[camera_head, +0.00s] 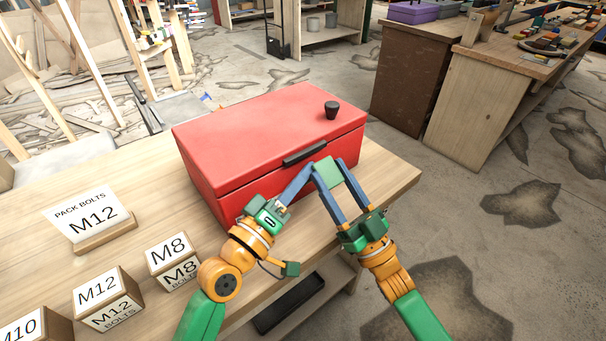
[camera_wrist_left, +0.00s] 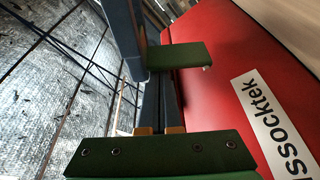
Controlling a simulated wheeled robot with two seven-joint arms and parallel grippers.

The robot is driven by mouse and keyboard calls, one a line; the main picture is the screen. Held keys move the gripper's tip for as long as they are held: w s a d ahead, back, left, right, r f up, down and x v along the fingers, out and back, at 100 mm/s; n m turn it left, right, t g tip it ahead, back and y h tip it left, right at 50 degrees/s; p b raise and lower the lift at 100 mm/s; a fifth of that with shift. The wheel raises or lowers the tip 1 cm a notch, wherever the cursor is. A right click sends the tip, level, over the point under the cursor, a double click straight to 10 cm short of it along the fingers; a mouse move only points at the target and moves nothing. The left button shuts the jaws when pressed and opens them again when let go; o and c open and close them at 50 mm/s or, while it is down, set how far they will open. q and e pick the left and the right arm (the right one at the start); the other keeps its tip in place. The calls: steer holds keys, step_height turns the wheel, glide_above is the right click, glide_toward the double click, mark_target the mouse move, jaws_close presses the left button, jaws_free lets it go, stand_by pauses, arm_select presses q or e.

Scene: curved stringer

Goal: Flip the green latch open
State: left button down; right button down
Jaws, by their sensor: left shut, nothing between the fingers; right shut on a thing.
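The green latch (camera_head: 327,172) is a flat plate at the front of the red toolbox (camera_head: 260,140), near its right end. It also shows in the left wrist view (camera_wrist_left: 182,56), standing out from the red wall. My right gripper (camera_head: 328,174) is shut on the latch, with one blue finger on either side of it. My left gripper (camera_head: 307,168) is shut and empty, its fingertips close to the latch's left edge. I cannot tell whether they touch it. The toolbox lid is down. The latch's hinge is hidden.
A dark handle (camera_head: 305,153) is on the toolbox front, and a black knob (camera_head: 331,110) stands on the lid. Labelled blocks (camera_head: 108,298) and a sign (camera_head: 90,218) are on the wooden table (camera_head: 45,268) to the left. The table's front edge lies under my grippers.

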arm_select(q)
steer(key=shift+s+d+f, duration=0.35)
steer(key=shift+s+f, duration=0.05)
steer(key=shift+f, duration=0.05)
arm_select(e)
steer(key=shift+c, duration=1.3)
jaws_free()
steer(key=shift+f, duration=0.1)
